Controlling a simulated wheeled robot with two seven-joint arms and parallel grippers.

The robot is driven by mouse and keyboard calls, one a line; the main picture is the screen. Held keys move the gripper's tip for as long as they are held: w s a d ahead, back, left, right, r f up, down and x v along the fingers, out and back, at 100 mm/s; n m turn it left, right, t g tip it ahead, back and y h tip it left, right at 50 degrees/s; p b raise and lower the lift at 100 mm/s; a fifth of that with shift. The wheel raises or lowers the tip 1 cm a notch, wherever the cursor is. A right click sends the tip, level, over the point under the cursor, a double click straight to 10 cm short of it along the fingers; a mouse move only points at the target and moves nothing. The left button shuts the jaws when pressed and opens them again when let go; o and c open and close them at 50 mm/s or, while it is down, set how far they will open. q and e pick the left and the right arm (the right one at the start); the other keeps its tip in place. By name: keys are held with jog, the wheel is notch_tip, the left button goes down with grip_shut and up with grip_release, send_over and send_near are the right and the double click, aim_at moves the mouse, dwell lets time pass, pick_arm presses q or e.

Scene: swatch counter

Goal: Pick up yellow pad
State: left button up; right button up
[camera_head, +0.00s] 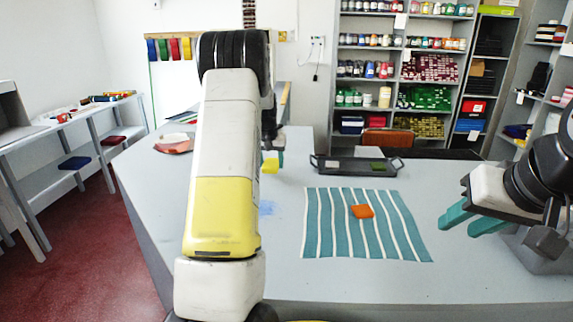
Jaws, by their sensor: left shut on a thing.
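The yellow pad (269,167) shows just right of my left forearm, at the fingertips of my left gripper (273,157). My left gripper is shut on it; the forearm hides part of the view around it. The pad appears held over the grey table (290,271), but its exact height is hard to tell. My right gripper (472,221) is at the right, with two teal fingers apart and nothing between them.
An orange pad (362,211) lies on a teal-and-white striped cloth (343,244). Behind it, a dark tray (330,165) holds a green pad (377,166). A reddish dish (172,146) stands at the back left. A pale blue patch (268,208) marks the table.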

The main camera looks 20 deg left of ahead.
pick_arm(q)
jog(key=s+d, duration=0.2)
jog(key=s, duration=0.1)
jog(key=s+d+r, duration=0.1)
jog(key=s+d, duration=0.2)
jog(key=s, duration=0.1)
jog(key=s+d, duration=0.3)
jog(key=shift+s+d+r, duration=0.15)
jog(key=shift+s+d, duration=0.05)
jog(key=shift+s, duration=0.2)
jog(key=o, duration=0.7)
jog(key=c, duration=0.6)
jog(key=shift+o, duration=0.2)
